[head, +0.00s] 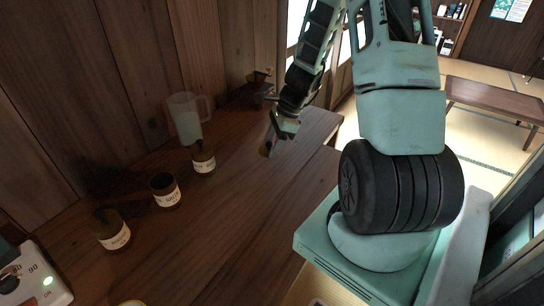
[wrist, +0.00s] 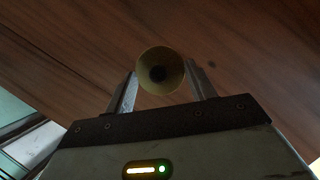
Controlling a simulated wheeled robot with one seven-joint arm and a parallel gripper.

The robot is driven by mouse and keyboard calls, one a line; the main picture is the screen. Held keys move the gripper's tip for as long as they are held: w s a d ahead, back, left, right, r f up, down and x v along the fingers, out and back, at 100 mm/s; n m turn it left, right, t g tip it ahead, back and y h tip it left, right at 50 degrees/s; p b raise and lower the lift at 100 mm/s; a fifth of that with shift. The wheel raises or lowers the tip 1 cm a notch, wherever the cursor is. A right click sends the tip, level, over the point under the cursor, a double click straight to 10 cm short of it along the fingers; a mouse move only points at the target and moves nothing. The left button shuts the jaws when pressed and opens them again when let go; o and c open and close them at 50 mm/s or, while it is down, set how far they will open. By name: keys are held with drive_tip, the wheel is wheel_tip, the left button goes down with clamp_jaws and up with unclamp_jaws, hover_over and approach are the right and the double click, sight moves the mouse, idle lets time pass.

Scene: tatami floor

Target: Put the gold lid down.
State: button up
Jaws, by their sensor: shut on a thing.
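The gold lid (wrist: 160,70) is a round, brassy disc with a dark spot at its middle. In the wrist view it sits between the two fingers of my gripper (wrist: 163,80), which is shut on it. The brown wooden counter (wrist: 245,35) fills the view behind it. In the head view my gripper (head: 270,148) points down over the far right part of the counter, close to its surface. The lid is too small and dark there to make out clearly. I cannot tell whether it touches the counter.
Several brown labelled jars stand left of my gripper, including a near jar (head: 113,232), a middle jar (head: 165,191) and a far jar (head: 203,161). A clear pitcher (head: 186,117) stands behind. A white device (head: 38,278) is at lower left. The counter's middle is clear.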

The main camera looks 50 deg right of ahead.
sight(272, 163)
drive_tip(key=shift+f, duration=2.15)
drive_tip(key=shift+f+b, duration=0.1)
drive_tip(key=shift+b, duration=0.2)
drive_tip(key=o, duration=1)
drive_tip(key=shift+c, duration=0.2)
